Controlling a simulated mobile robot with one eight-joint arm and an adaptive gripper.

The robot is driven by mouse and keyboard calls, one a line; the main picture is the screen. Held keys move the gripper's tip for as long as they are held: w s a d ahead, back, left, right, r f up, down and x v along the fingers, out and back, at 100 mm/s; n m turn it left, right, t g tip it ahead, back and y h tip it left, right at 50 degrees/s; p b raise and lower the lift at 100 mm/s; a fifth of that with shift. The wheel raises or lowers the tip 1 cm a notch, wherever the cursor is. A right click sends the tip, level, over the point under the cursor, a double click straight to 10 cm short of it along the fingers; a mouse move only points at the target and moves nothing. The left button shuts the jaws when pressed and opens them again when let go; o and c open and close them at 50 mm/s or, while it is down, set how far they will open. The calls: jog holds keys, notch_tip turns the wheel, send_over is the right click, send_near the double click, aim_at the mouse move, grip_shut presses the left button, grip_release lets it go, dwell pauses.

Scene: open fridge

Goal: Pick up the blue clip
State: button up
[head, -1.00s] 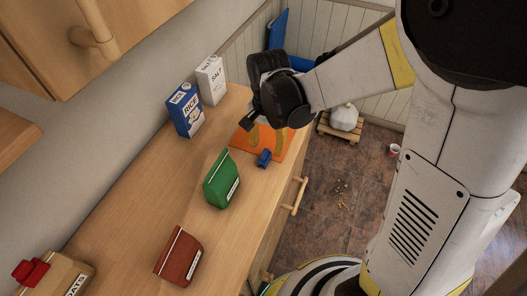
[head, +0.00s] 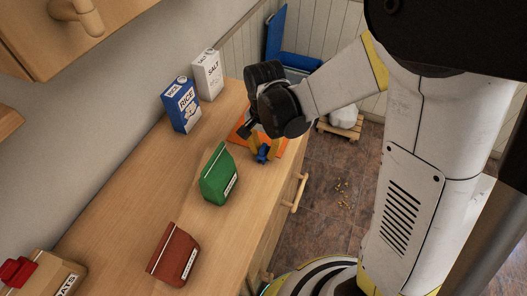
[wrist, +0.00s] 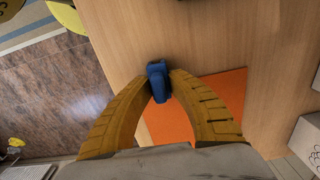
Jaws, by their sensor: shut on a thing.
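The blue clip (head: 262,153) is small and sits at the near edge of an orange mat (head: 283,147) on the wooden counter. I cannot tell whether the clip is raised off the counter. Part of the mat is hidden under my gripper.
A green bag (head: 219,175) stands close to the clip, and a red-brown bag (head: 175,254) farther along the counter. A blue rice box (head: 181,105) and a white salt box (head: 208,75) stand by the wall. A red clip (head: 18,271) is on an oats bag (head: 48,278).

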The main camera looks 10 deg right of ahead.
aim_at(264, 145)
jog(key=shift+r, duration=0.1)
notch_tip(264, 145, up, 5)
jog(key=p, duration=0.2)
jog(key=shift+f+p, duration=0.2)
jog(key=shift+p, duration=0.2)
jog(key=s+d+r+p, duration=0.4)
jog(key=s+d+r, duration=0.2)
jog(key=d, duration=0.3)
jog(key=shift+s+d, duration=0.15)
jog(key=shift+d, duration=0.25)
jog(key=shift+r, duration=0.1)
